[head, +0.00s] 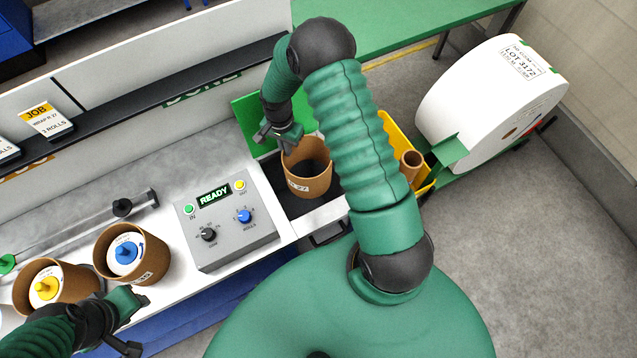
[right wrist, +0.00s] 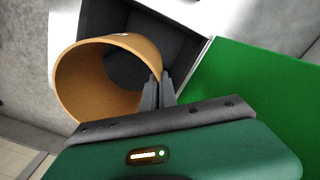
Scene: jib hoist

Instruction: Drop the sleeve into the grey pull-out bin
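The sleeve (head: 312,187) is a brown cardboard tube, open at the top, with a white label. My right gripper (head: 283,138) is shut on its rim at the far side. In the right wrist view the two fingers (right wrist: 158,92) pinch the wall of the sleeve (right wrist: 85,80). The grey pull-out bin (head: 268,172) is open, with a dark inside; it also shows in the right wrist view (right wrist: 180,45). The sleeve is over the bin opening; how far it is above the floor of the bin I cannot tell. My left gripper (head: 128,322) is open and empty, near the front edge of the bench.
Two brown sleeves with a blue hub (head: 125,253) and a yellow hub (head: 45,288) stand at left. A control box (head: 225,225) reading READY sits left of the bin. A green panel (head: 255,118), a yellow bin (head: 397,140) and a large white roll (head: 490,100) lie beyond.

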